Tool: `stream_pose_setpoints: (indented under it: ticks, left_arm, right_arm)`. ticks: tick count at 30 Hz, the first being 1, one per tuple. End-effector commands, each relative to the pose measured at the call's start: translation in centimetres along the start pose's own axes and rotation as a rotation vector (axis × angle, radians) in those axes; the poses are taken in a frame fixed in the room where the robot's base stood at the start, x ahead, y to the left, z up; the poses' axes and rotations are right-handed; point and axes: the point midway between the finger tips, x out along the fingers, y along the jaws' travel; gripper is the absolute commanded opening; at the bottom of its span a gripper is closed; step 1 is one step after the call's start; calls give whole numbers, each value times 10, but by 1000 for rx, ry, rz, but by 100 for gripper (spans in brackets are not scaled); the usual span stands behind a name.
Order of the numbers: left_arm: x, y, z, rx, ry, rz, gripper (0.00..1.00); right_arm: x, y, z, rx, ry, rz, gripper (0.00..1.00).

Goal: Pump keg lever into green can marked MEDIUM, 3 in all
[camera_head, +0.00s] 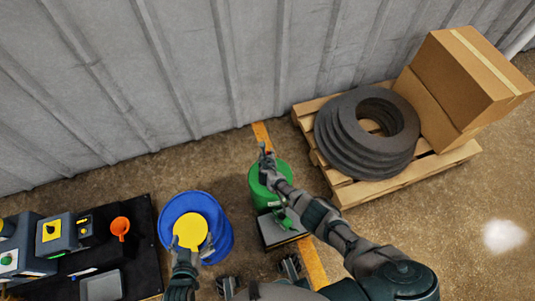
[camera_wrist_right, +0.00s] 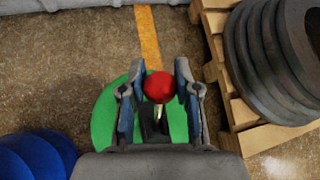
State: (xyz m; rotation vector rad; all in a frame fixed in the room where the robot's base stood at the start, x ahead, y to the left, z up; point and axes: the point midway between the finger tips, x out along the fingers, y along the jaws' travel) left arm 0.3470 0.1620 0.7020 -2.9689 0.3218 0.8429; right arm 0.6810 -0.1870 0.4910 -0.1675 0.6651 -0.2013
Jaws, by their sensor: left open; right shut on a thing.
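The green keg (camera_head: 258,195) stands on the floor by the wall, and its round green top (camera_wrist_right: 104,122) fills the middle of the right wrist view. A red ball knob (camera_wrist_right: 159,86) on a thin lever rises above it. My right gripper (camera_head: 266,158) is shut on this knob, with a finger on each side (camera_wrist_right: 160,84). A small green object (camera_head: 285,219), partly hidden by my right arm, sits on a dark box beside the keg; I cannot read any MEDIUM mark. My left gripper (camera_head: 186,254) is open and empty at the near side of the blue drum.
The blue drum (camera_head: 224,236) has a yellow round thing (camera_head: 190,230) on top. A black table (camera_head: 142,255) at left holds an orange funnel (camera_head: 120,227) and grey devices (camera_head: 54,236). A pallet (camera_head: 352,192) with dark rings (camera_head: 367,135) and cardboard boxes (camera_head: 465,75) stands right.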

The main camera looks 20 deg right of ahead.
Motion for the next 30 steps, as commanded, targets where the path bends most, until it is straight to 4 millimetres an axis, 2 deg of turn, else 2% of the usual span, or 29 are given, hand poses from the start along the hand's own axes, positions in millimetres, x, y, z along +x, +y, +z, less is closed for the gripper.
stream_pose_setpoints:
  ticks: [8,9,12,23,30]
  left_arm:
    - [2,0,0,0,0,0,100]
    - [2,0,0,-1,0,0,100]
    - [2,0,0,-1,0,0,100]
    - [-1,0,0,1,-1,0,100]
    - [-1,0,0,0,0,0,100]
  right_arm:
    - [-1,4,1,1,-2,8,0]
    - [-1,4,0,1,-2,8,33]
    - [-1,4,0,1,-2,8,57]
    - [-2,2,0,1,-1,3,57]
    - [-15,2,-2,5,-3,3,57]
